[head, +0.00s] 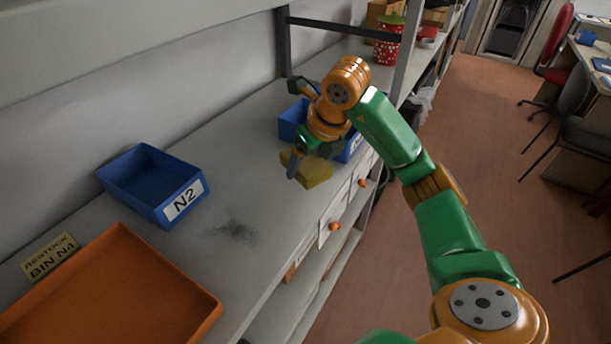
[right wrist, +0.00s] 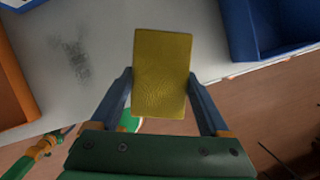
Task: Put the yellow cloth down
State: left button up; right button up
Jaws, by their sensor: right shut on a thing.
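The yellow cloth (right wrist: 163,70) is a flat, thick rectangle between the two fingers of my right gripper (right wrist: 160,92) in the right wrist view. In the head view the cloth (head: 312,171) shows at my right gripper (head: 300,164), near the front edge of the grey shelf top (head: 262,190). My right gripper is shut on the cloth. I cannot tell whether the cloth touches the shelf. A dark smudge (head: 238,232) lies on the shelf top and also shows in the right wrist view (right wrist: 77,58).
A blue bin labelled N2 (head: 183,199) stands at the left. Another blue bin (head: 291,118) is partly hidden behind my right arm. An orange tray (head: 207,318) and a "RESTOCK BIN N4" sign (head: 50,255) are at the near left. Shelf top around the smudge is clear.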

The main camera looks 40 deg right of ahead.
jog(key=w+f, duration=0.2)
jog(key=w+d+f+p, duration=0.1)
jog(key=w+f, duration=0.1)
jog(key=f, duration=0.1)
jog(key=shift+w+d+f, duration=0.1)
jog(key=shift+w+d, duration=0.1)
jog(key=f, duration=0.1)
jog(key=f+p, duration=0.1)
jog(key=f, duration=0.1)
jog(key=shift+w+d+f+p, duration=0.15)
jog(key=shift+w+f+p, duration=0.05)
jog(key=shift+f+p, duration=0.1)
jog(key=shift+f, duration=0.1)
